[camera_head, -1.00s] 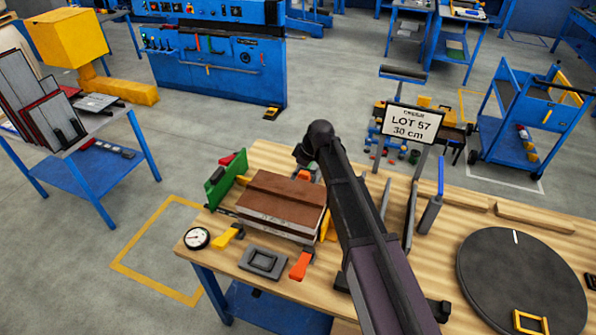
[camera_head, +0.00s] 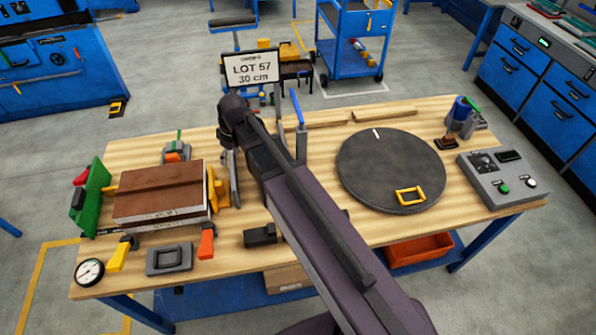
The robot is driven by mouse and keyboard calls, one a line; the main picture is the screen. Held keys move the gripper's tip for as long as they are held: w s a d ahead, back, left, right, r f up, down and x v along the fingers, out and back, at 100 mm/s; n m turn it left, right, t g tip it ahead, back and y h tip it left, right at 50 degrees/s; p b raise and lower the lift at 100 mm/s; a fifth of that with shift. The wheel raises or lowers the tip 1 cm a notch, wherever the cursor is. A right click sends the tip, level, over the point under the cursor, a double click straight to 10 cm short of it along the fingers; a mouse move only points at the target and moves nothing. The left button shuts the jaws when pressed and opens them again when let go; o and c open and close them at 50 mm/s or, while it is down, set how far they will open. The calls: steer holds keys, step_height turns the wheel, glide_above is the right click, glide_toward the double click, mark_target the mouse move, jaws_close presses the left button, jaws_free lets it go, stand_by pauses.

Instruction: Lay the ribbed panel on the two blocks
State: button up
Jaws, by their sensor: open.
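A brown-topped board (camera_head: 158,190) with a raised band across it lies on pale layers between a green clamp (camera_head: 92,198) and a yellow stop (camera_head: 217,187). I cannot tell whether it is the ribbed panel. Thin grey plates (camera_head: 235,182) stand upright just left of my arm. Two wooden strips, a left one (camera_head: 327,124) and a right one (camera_head: 385,115), lie along the back of the table; I cannot tell whether they are the two blocks. My arm crosses the view from bottom right to its dark joint above the table. My gripper's fingers do not show.
A dark round disc (camera_head: 390,168) with a yellow frame (camera_head: 410,196) lies right of my arm. A control box (camera_head: 502,178) stands at the right end. A dial gauge (camera_head: 89,271) and a grey tray (camera_head: 169,259) are at front left. A sign (camera_head: 250,69) stands behind the table.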

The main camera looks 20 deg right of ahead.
steer(key=s+d+m+h, duration=0.1)
steer(key=s+d+m, duration=0.3)
steer(key=d, duration=0.5)
steer(key=s+d+m+h, duration=0.1)
steer(key=s+d+m, duration=0.4)
steer(key=s+d, duration=0.2)
steer(key=shift+s+d+f+g, duration=0.15)
steer(key=shift+s+d+g, duration=0.2)
steer(key=shift+d, duration=0.75)
